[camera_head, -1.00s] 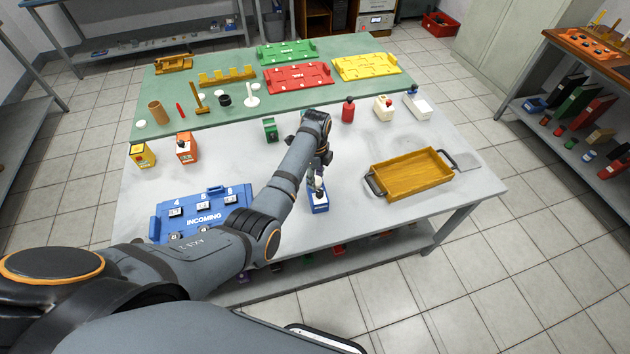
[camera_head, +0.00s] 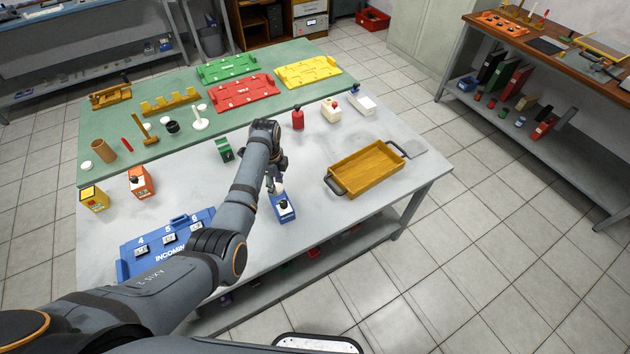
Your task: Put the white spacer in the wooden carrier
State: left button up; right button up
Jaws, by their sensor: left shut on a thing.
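My left gripper (camera_head: 272,181) is over the front middle of the table, shut on a small pale piece (camera_head: 279,188) that looks like the white spacer, mostly hidden by the fingers. A blue block (camera_head: 283,210) with a dark knob stands right at the fingertips; I cannot tell whether the piece touches it. The wooden carrier (camera_head: 343,160) is a shallow tray with dark end handles, to the right of the gripper. It looks empty. My right gripper is not in view.
A blue INCOMING tray (camera_head: 128,266) lies left of the gripper, partly behind my arm. A green block (camera_head: 225,149), red bottle (camera_head: 298,117) and white bottle (camera_head: 331,111) stand farther back. Orange (camera_head: 141,183) and yellow (camera_head: 94,199) blocks stand left. Table between blue block and carrier is clear.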

aim_at(382, 160)
jog(key=i+l, duration=0.25)
jog(key=l, duration=0.2)
jog(key=i+l, duration=0.25)
jog(key=l, duration=0.2)
jog(key=i+l, duration=0.25)
jog(key=l, duration=0.15)
jog(key=i+l, duration=0.25)
jog(key=l, duration=0.2)
